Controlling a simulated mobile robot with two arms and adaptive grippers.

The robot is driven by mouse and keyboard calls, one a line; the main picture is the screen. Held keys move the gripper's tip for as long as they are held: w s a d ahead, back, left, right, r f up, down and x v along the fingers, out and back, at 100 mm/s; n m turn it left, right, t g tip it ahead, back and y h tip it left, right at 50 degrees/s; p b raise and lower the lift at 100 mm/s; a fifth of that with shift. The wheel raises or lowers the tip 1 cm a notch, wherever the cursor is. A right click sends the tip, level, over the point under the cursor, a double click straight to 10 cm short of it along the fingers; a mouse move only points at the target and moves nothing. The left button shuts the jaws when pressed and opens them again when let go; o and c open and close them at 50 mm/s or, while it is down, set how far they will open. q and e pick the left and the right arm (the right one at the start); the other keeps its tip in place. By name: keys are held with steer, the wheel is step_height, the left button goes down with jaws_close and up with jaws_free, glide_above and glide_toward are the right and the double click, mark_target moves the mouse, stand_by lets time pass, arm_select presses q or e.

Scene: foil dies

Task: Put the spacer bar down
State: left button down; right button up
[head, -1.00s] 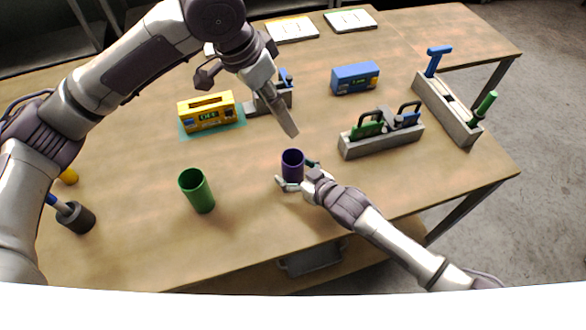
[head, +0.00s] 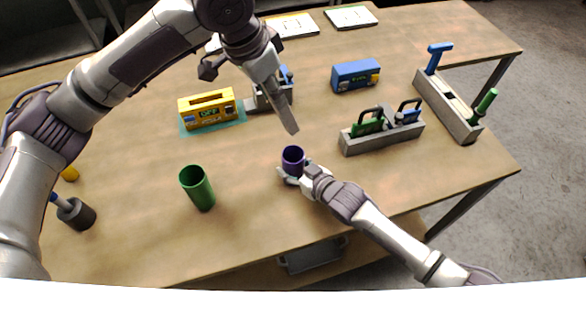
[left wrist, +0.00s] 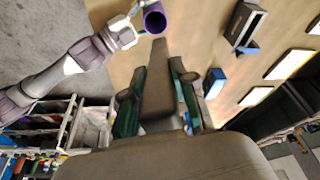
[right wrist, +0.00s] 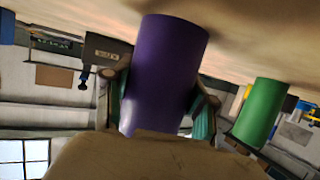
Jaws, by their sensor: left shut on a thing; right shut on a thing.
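The spacer bar, a flat grey-brown bar (head: 284,108), hangs tilted above the middle of the table. My left gripper (head: 264,78) is shut on its upper end. In the left wrist view the bar (left wrist: 157,82) sits between the two fingers and points away from the palm. Its lower end looks free in the air. My right gripper (right wrist: 165,108) is shut on an upright purple cup (head: 293,160), one finger on each side. The cup (left wrist: 154,19) also shows in the left wrist view.
A green cup (head: 198,188) stands left of the purple one. A yellow box (head: 207,109) sits on a teal mat behind. A grey holder with clamps (head: 382,136), a blue box (head: 356,75) and a long grey tray (head: 446,103) stand to the right. The front table middle is clear.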

arm_select(q)
steer(key=w+d+m, duration=0.1)
steer(key=w+d+m+g+y, duration=0.1)
steer(key=shift+w+d+m+y, duration=0.2)
steer(key=shift+d+m+y, duration=0.1)
steer(key=shift+w+d+m+g+y, duration=0.25)
steer(key=shift+d+m+g+y, duration=0.25)
steer(key=shift+m, duration=0.1)
arm_select(e)
steer(key=shift+d, duration=0.15)
arm_select(q)
steer(key=shift+f, duration=0.3)
step_height(320, 180, down, 17)
steer(key=shift+f, duration=0.15)
steer(key=shift+f, duration=0.15)
steer(key=c, duration=0.9)
jaws_free()
steer(key=shift+c, duration=0.2)
